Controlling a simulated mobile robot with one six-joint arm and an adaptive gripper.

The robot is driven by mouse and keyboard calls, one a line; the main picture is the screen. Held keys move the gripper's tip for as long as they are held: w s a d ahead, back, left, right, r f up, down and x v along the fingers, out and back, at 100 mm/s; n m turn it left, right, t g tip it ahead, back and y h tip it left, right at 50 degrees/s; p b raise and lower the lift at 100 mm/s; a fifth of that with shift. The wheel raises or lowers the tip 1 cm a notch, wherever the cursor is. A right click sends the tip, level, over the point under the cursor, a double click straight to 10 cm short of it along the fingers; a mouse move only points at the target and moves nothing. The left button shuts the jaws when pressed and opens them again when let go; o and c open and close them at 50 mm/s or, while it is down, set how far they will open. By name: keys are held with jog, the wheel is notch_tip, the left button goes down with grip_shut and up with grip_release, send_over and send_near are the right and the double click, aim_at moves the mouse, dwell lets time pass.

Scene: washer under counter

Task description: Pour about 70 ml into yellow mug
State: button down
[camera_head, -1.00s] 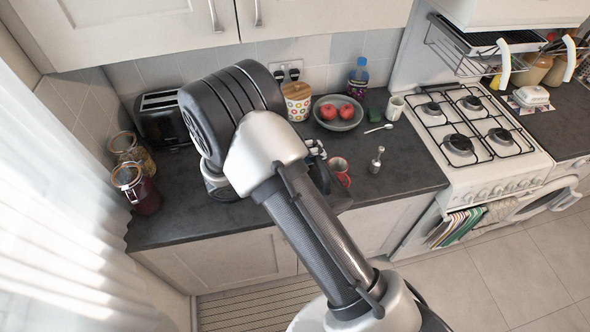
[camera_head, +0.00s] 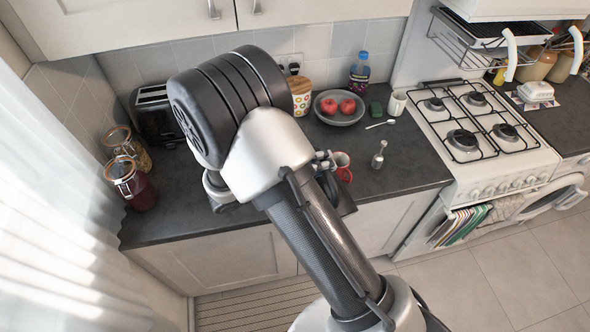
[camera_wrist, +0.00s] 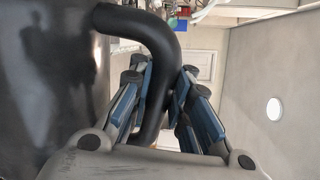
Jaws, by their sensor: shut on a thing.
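My gripper (camera_wrist: 160,85) is shut on a thick black curved handle (camera_wrist: 150,28) in the wrist view. The handle belongs to a large, dark, shiny vessel (camera_wrist: 45,80) that fills the left of that view; its spout and contents are not shown. In the head view my arm covers most of the gripper and the vessel. I cannot make out a yellow mug for certain. A small yellow thing (camera_head: 499,77) shows by the rack beyond the hob, too small to identify. A red mug (camera_head: 343,166) stands on the counter just right of my arm.
A cream mug (camera_head: 397,104), a grey bowl (camera_head: 340,117) of red fruit, a bottle (camera_head: 360,72) and a small upright metal utensil (camera_head: 379,154) stand right of my arm. Two jars (camera_head: 132,183) and a toaster (camera_head: 157,112) stand left. The hob (camera_head: 470,130) is at right.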

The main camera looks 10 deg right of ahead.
jog(key=shift+s+d+f+m+b, duration=0.1)
jog(key=shift+s+f+m+b, duration=0.4)
jog(key=shift+b, duration=0.95)
jog(key=shift+s+d+f+b, duration=0.1)
jog(key=shift+s+f+b, duration=0.35)
jog(key=shift+b, duration=0.25)
jog(key=shift+s, duration=0.1)
jog(key=shift+r+m, duration=0.15)
jog(key=shift+m, duration=0.15)
jog(key=shift+s+t+b, duration=0.1)
jog(key=shift+t+b, duration=0.2)
jog(key=shift+b, duration=0.05)
